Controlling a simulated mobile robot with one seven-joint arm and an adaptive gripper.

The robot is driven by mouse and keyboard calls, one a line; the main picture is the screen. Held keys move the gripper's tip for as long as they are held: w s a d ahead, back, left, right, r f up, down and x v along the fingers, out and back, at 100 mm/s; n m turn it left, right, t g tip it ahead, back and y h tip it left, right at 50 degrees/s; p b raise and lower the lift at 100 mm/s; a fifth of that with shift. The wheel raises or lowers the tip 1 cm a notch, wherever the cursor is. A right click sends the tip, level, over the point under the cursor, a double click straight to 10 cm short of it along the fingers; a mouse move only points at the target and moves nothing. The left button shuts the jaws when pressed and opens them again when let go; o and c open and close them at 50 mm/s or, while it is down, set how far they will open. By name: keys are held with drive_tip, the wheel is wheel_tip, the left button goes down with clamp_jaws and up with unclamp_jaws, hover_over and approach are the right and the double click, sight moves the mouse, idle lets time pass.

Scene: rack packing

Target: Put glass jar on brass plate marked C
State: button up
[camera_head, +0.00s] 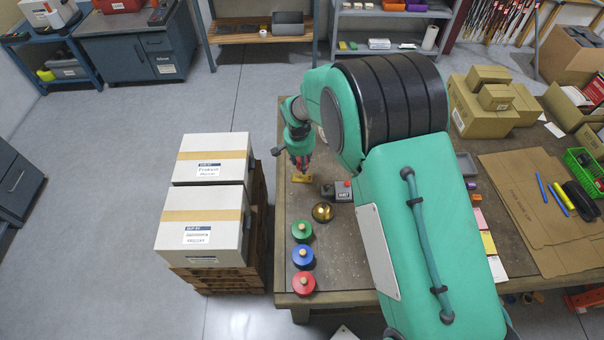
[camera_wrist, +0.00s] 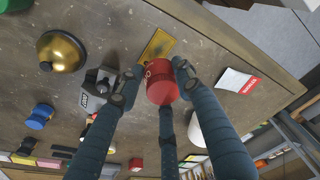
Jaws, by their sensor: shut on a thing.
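A red cylinder (camera_wrist: 162,84) with a pale mark is held between the fingers of my gripper (camera_wrist: 158,80) in the wrist view. No clearly transparent jar shows; I cannot tell whether this cylinder is the glass jar. A brass plate (camera_wrist: 158,46) lies flat on the table just beyond the cylinder; its marking is not readable. In the head view, my gripper (camera_head: 301,162) is over the table's left part, close to the brass plate (camera_head: 303,179). The cylinder partly overlaps the plate in the wrist view; I cannot tell whether they touch.
A brass dome (camera_head: 322,212) and a grey box with a red button (camera_head: 341,190) stand near the plate. Green (camera_head: 302,231), blue (camera_head: 302,257) and red (camera_head: 303,283) knobbed pieces line the table's left edge. A white card with a red band (camera_wrist: 238,81) lies near the plate.

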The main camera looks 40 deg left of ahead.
sight(302, 178)
drive_tip(key=shift+f, duration=1.3)
drive_tip(key=shift+f+b, duration=0.3)
drive_tip(key=shift+f, duration=1.6)
drive_tip(key=shift+f, duration=0.1)
drive_tip(key=o, duration=1.2)
drive_tip(key=r, duration=0.4)
drive_tip(key=s+r+p, duration=0.1)
drive_tip(key=r, duration=0.7)
drive_tip(key=shift+s+d, duration=0.3)
drive_tip(key=shift+d, duration=0.05)
